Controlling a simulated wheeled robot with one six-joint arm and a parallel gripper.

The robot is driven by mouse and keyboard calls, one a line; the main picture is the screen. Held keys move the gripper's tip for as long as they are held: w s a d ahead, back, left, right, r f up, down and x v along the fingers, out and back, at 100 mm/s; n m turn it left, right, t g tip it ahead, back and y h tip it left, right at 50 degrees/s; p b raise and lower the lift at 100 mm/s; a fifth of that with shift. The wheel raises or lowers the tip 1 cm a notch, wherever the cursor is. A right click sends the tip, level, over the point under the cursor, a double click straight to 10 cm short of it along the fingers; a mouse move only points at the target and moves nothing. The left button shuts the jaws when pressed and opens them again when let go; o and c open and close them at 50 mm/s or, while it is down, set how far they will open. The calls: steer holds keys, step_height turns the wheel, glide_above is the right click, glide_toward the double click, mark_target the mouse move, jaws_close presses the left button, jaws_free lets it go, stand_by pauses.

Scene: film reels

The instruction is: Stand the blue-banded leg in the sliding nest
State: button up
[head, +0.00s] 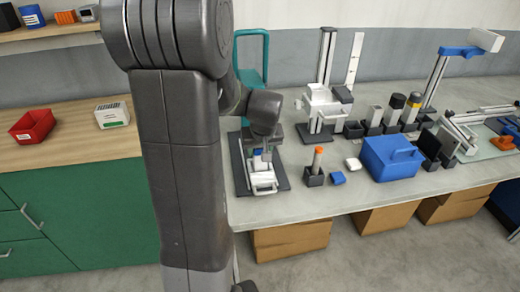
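The white sliding nest (263,180) sits on a dark base plate (240,172) on the grey bench, just right of my arm. A small blue patch (257,154), which looks like the band of the blue-banded leg, shows upright directly below my gripper (262,152). My gripper points down over the nest, close around or against the blue-banded part. The fingers are too small and too covered to tell whether they are shut on it. The leg's lower end looks to be at or just above the nest; whether it is seated cannot be told.
An orange-topped leg (317,160) stands in a dark block to the right. A blue box (392,160), a white fixture (322,105) and several dark-based posts stand farther right. A teal frame (264,60) rises behind the plate. A red bin (32,126) is on the left counter.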

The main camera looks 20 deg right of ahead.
steer(key=shift+o, duration=1.3)
steer(key=shift+r, duration=0.15)
steer(key=v, duration=1.2)
steer(key=shift+s, duration=0.1)
steer(key=x, duration=1.2)
steer(key=shift+r, duration=1.15)
